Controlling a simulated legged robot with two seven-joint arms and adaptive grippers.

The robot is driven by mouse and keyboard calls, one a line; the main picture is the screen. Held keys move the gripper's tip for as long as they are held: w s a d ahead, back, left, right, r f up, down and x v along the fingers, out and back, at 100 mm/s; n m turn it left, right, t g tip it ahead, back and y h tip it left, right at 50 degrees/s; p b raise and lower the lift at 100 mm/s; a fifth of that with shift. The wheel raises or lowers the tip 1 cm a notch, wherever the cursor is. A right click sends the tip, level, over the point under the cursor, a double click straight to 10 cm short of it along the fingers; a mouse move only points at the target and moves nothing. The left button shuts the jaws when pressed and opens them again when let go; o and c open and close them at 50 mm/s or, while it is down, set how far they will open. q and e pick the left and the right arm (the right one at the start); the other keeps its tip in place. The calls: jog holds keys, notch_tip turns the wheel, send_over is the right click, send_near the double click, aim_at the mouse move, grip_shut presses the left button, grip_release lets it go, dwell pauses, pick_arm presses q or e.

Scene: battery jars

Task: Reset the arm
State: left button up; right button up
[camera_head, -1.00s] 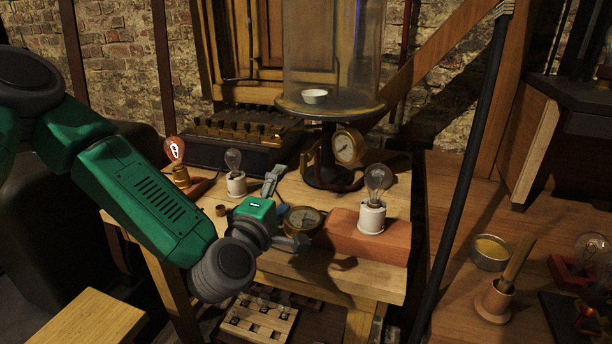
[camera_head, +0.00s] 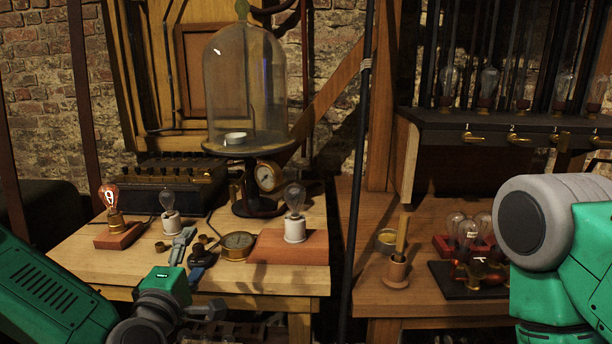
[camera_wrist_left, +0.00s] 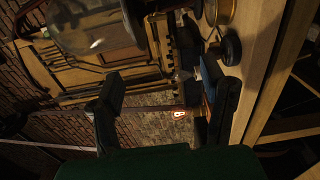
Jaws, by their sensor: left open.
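My left arm comes in from the lower left in the head view.
A black pole (camera_head: 354,190) stands before the right bench (camera_head: 420,290).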

pick_arm(q)
jog(key=s+d+f+m+g+h, duration=0.2)
jog(key=s+f+m+g, duration=0.5)
jog(key=f, duration=0.5)
jog(key=s+d+f+m+g+h, duration=0.1)
jog(key=s+f+m+g, duration=0.25)
jog(key=s+f, duration=0.75)
jog(key=s+a+f+m+g+y, duration=0.1)
jog(key=s+a+f+m+g, duration=0.2)
jog(key=s, duration=0.5)
jog(key=s+a+f+m+g+y, duration=0.2)
jog(key=s+a+f+m+g, duration=0.2)
jog(key=s, duration=0.5)
jog(key=a+f+m, duration=0.1)
jog(key=a+f, duration=0.1)
jog(key=a, duration=0.1)
jog(key=shift+a+y, duration=0.25)
jog(key=shift+y, duration=0.05)
